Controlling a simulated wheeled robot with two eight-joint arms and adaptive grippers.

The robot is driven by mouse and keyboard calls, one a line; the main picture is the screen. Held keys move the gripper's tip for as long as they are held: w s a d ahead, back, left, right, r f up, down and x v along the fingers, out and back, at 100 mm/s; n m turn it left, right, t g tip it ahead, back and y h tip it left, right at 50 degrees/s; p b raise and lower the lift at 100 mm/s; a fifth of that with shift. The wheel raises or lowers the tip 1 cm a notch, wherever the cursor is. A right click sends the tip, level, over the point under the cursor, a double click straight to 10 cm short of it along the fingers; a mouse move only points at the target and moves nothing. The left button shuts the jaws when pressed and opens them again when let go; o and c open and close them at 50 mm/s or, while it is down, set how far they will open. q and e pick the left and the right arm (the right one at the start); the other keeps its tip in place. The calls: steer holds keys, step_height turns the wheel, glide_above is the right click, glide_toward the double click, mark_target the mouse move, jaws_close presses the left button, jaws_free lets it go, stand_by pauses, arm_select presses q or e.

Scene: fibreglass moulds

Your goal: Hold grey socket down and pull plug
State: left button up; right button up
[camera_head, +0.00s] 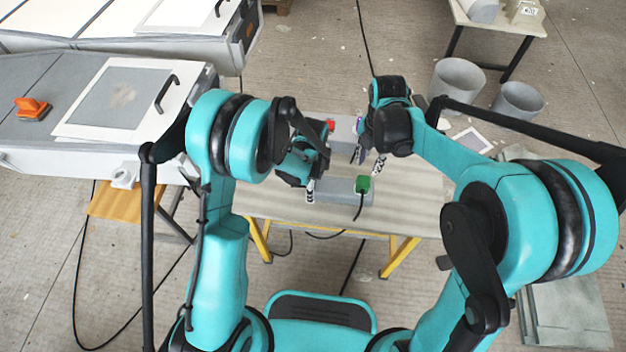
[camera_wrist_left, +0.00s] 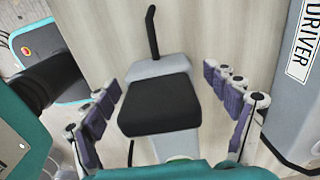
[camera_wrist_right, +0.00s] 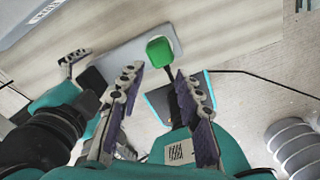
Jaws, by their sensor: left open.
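The grey socket (camera_head: 338,192) lies on the table, with the green plug (camera_head: 363,184) at its right end. A black cable hangs from the plug.
A grey box marked DRIVER (camera_wrist_left: 300,75) stands beside my left gripper. A red object (camera_head: 331,125) shows at the table's back. The table (camera_head: 410,205) is bare right of the plug. Grey buckets (camera_head: 458,80) stand on the floor behind.

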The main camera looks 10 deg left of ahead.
mark_target(364, 180)
arm_select(q)
steer(key=c, duration=1.7)
arm_select(e)
steer(key=o, duration=0.5)
steer(key=shift+o, duration=0.4)
steer(key=m, duration=0.2)
steer(key=f+m, duration=0.1)
steer(key=m, duration=0.4)
steer(key=f+m, duration=0.1)
steer(key=m, duration=0.2)
steer(key=shift+m, duration=0.3)
steer(key=shift+f, duration=0.1)
steer(key=shift+f, duration=4.45)
